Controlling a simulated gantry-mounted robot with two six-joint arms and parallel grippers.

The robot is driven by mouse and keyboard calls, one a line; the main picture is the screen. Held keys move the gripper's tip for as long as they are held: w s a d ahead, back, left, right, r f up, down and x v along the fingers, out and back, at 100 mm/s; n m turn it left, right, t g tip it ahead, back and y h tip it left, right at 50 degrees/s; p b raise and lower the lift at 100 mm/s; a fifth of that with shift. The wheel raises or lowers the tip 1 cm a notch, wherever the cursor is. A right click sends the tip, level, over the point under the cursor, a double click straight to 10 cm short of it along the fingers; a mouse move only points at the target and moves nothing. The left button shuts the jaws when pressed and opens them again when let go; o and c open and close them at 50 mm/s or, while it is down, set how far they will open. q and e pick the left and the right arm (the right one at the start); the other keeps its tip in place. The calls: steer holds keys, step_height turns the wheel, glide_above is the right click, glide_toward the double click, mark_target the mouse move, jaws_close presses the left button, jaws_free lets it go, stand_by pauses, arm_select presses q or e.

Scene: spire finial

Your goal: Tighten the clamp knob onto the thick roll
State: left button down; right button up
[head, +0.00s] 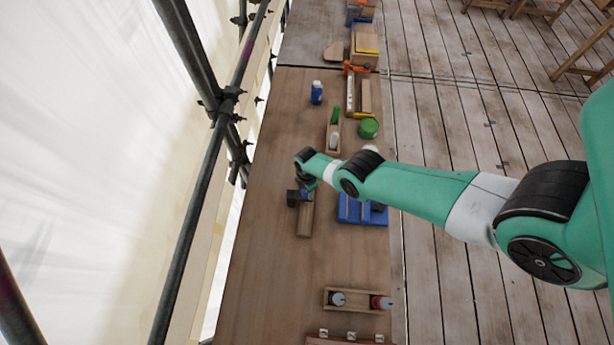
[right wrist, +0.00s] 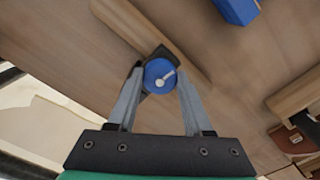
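The clamp knob (right wrist: 160,76) is a round blue disc with a white pointer mark, seen from above in the right wrist view. It sits on a dark part at the edge of a long wooden piece (right wrist: 150,28), which also shows in the head view (head: 304,222). My right gripper (right wrist: 160,78) has one finger on each side of the knob. The fingers look very close to its rim, but I cannot tell if they press on it. In the head view my right gripper (head: 301,192) is small and partly hidden by my arm. I cannot clearly make out a thick roll. My left gripper is out of view.
Blue trays (head: 350,209) lie right of the wooden piece. A wooden holder (head: 352,309) with two small items stands nearer. Farther off are a blue bottle (head: 316,93), a green round thing (head: 368,128) and wooden pieces. Scaffold poles (head: 197,190) run along the left.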

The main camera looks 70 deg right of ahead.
jaws_close()
steer(key=shift+m, duration=0.3)
